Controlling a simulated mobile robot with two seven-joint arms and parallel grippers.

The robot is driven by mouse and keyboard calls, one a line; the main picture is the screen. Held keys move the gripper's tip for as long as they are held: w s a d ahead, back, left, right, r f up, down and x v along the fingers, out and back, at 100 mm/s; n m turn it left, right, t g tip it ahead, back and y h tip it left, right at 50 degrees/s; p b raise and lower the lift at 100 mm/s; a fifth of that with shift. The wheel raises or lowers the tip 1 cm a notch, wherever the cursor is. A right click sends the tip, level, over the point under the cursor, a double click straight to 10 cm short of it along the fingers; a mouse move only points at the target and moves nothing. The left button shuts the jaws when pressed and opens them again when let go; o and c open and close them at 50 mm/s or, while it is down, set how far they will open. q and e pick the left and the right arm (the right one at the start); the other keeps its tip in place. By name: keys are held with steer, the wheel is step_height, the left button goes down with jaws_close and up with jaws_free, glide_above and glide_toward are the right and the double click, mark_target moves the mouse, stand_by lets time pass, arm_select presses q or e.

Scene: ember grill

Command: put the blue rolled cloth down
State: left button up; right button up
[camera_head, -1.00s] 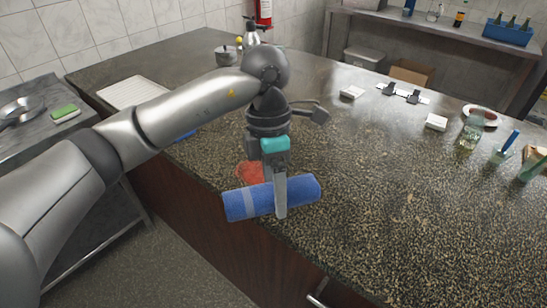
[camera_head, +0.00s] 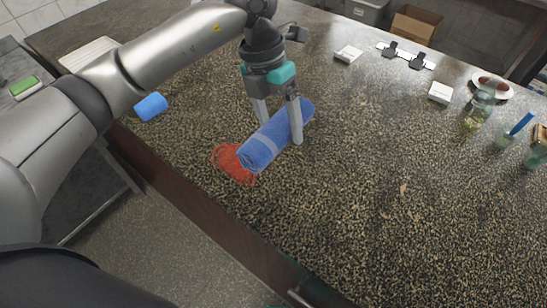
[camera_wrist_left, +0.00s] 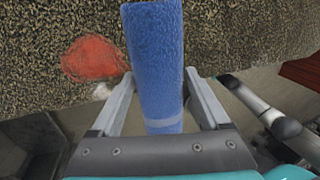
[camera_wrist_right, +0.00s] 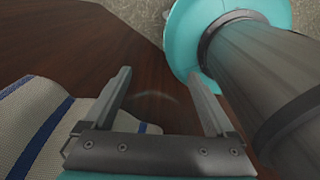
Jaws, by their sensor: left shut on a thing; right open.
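The blue rolled cloth (camera_head: 268,142) has a pale band and lies slantwise at the counter's left part. My left gripper (camera_head: 279,129) points down from above and is shut on it, with one finger on each side. In the left wrist view the cloth (camera_wrist_left: 155,50) runs lengthwise between the fingers. The cloth's near end overlaps a red mesh patch (camera_head: 229,164). It is very close to the counter top; I cannot tell whether it touches. My right gripper (camera_wrist_right: 160,78) is open and empty beside a dark wooden panel.
The speckled counter (camera_head: 350,200) is clear right of the cloth. A small blue cylinder (camera_head: 151,106) lies near its left edge. White boxes (camera_head: 440,93), a plate (camera_head: 492,86) and glasses stand farther right. A striped cloth (camera_wrist_right: 35,125) is beside my right gripper.

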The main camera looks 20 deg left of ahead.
arm_select(q)
steer(key=a+x, duration=0.1)
steer(key=x, duration=0.4)
steer(key=a+x, duration=0.1)
steer(key=x, duration=0.3)
steer(key=w+a+f+x, duration=0.1)
steer(key=x, duration=0.4)
steer(key=shift+w+a+f, duration=0.1)
steer(key=shift+f, duration=0.15)
steer(key=shift+f+b, duration=0.15)
steer(key=shift+b, duration=0.2)
steer(key=o, duration=1.3)
steer(key=shift+c, duration=0.2)
steer(key=s+v, duration=0.1)
steer(key=v, duration=1.1)
steer(key=shift+w+r, duration=0.2)
steer(key=shift+w, duration=0.25)
